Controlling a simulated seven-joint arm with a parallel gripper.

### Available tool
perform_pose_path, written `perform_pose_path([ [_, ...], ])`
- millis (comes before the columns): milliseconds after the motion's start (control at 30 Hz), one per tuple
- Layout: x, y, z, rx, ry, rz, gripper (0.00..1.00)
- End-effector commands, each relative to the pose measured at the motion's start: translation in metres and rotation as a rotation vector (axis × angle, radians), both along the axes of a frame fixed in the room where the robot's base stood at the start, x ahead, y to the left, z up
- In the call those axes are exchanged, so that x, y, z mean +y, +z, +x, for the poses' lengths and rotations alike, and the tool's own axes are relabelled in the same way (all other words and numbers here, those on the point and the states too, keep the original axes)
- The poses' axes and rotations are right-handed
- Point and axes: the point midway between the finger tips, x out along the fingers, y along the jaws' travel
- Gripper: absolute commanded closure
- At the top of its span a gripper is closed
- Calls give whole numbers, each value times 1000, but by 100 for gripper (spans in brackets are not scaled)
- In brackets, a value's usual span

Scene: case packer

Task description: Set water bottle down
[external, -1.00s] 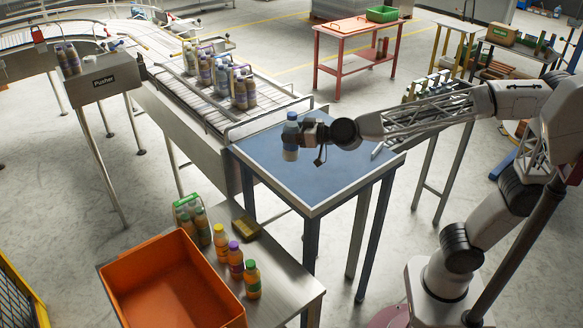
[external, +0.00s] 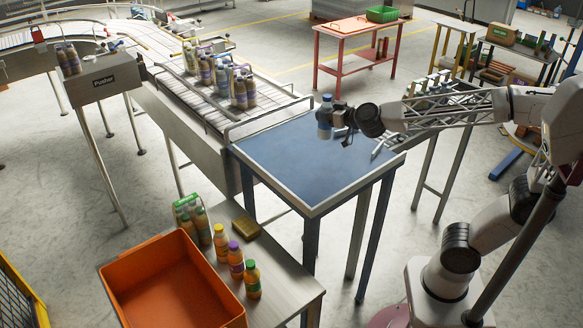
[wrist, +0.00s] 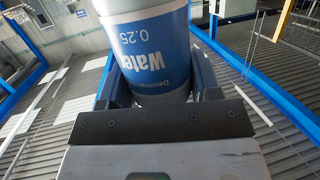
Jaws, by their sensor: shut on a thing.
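The water bottle (external: 324,118) has a blue cap and a blue and white label. It is upright in my gripper (external: 336,117), above the far part of the blue-topped table (external: 300,165). In the wrist view the bottle (wrist: 150,50), with "Water 0.25" on its label, sits between the two fingers of my gripper (wrist: 155,85), which are shut on it. I cannot tell exactly how far the bottle's base is from the table top.
A conveyor (external: 215,100) with several bottles adjoins the blue table on the left. An orange crate (external: 185,295) and several juice bottles stand on the front table. A rack (external: 440,100) of bottles is at the right. The middle of the blue table is clear.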

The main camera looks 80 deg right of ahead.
Motion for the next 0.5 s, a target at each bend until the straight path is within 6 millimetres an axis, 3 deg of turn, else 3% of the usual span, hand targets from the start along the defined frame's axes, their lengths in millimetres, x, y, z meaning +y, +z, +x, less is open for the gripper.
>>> perform_pose_path([
  [167,-9,-1,-9,1,-24,2,74],
  [500,-8,-31,-8,3,-20,2,74],
])
